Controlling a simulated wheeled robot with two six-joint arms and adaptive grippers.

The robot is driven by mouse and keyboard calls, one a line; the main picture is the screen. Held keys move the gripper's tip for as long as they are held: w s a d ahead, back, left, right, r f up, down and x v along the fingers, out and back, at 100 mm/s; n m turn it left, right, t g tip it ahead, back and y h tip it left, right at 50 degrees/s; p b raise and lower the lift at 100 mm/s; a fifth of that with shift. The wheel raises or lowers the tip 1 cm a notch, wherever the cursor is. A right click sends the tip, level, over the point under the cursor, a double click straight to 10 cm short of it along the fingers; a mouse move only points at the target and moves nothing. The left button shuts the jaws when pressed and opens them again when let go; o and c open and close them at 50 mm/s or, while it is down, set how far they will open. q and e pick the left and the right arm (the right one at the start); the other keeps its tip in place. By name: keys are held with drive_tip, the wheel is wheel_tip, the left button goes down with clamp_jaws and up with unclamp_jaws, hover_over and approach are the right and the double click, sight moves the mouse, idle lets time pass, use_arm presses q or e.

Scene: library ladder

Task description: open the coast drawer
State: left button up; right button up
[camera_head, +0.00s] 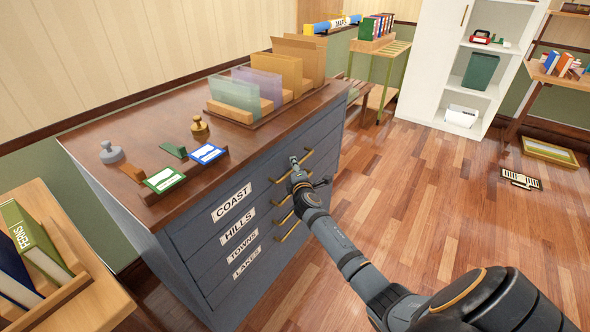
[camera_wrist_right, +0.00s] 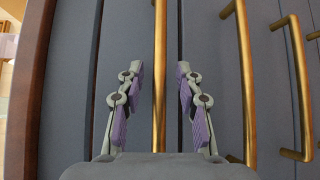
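The grey-blue cabinet (camera_head: 190,235) has a wooden top and several stacked drawers labelled COAST, HILLS, TOWNS and LAKES. The coast drawer (camera_head: 231,203) is the top one, and its front looks flush with the others. Its brass bar handle (camera_head: 277,181) is partly hidden by my right gripper (camera_head: 302,170). In the right wrist view, my right gripper (camera_wrist_right: 160,68) is open, with a purple-padded finger on each side of the coast handle (camera_wrist_right: 159,110) and gaps between pads and bar. My left gripper is not in view.
On the cabinet top stand stamps (camera_head: 200,125), small label cards (camera_head: 165,180) and a file rack (camera_head: 232,112). A wooden book stand (camera_head: 95,290) is close at the left. The lower drawer handles (camera_wrist_right: 245,80) lie beside the gripper.

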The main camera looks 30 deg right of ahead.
clamp_jaws()
idle(0.4)
drive_tip(key=shift+s+f, duration=0.1)
drive_tip(key=shift+s, duration=0.05)
